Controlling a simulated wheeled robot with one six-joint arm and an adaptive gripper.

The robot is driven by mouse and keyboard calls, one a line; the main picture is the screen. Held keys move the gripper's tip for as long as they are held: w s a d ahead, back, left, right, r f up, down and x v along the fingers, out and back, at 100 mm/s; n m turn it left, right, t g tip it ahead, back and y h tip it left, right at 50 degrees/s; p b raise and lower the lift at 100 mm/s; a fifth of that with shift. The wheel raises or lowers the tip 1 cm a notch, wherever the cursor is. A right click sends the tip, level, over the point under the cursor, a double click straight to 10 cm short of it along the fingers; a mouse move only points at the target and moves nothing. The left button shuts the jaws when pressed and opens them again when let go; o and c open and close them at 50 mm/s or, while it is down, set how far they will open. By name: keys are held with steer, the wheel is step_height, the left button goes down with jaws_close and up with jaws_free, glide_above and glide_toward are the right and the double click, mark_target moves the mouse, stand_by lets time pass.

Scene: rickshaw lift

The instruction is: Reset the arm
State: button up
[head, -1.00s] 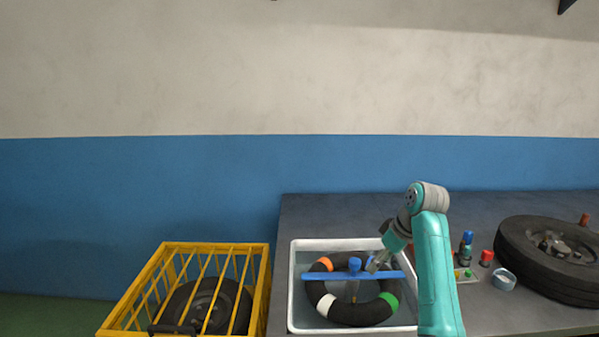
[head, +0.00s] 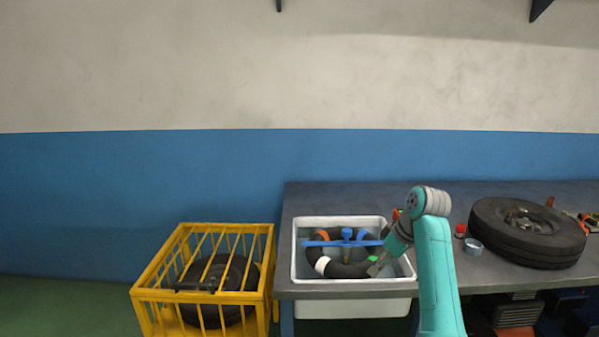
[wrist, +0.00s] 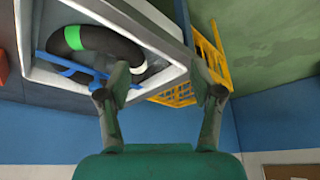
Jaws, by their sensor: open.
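My teal arm rises at the right of the head view, bent at its elbow. My gripper (head: 376,266) points down and left, in front of the white basin's right part. In the wrist view my gripper (wrist: 163,84) shows two fingers spread apart with nothing between them. The white basin (head: 299,262) is set in the grey workbench (head: 470,191). In it lies a black ring-shaped tube (head: 349,270) with coloured bands, under a blue bar (head: 325,243). The tube also shows in the wrist view (wrist: 108,45), partly behind the left finger.
A yellow barred cage (head: 203,296) with a dark wheel inside stands left of the bench. A black tyre (head: 528,232) lies on the bench at right, with a small light-blue ring (head: 473,246) beside it. The wall behind is clear.

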steer(key=s+a+f+m+t, duration=0.15)
steer(key=s+f, duration=0.25)
steer(key=f, duration=0.8)
steer(key=s+a+f+m+t, duration=0.15)
steer(key=s+f, duration=0.25)
steer(key=f, duration=0.8)
steer(key=s+f+m+t+h, duration=0.1)
steer(key=s+f+m, duration=0.1)
steer(key=s+f, duration=0.6)
steer(key=s+f+m+t+h, duration=0.15)
steer(key=s+f, duration=0.25)
steer(key=s, duration=0.7)
steer(key=s+r+m+t, duration=0.1)
steer(key=s+r, duration=0.1)
steer(key=s, duration=0.9)
steer(key=s+r+m+t, duration=0.1)
steer(key=s+r+t, duration=0.15)
steer(key=s, duration=0.85)
steer(key=s+r+t, duration=0.2)
steer(key=s+r, duration=1.2)
steer(key=r, duration=0.3)
steer(key=shift+h, duration=0.35)
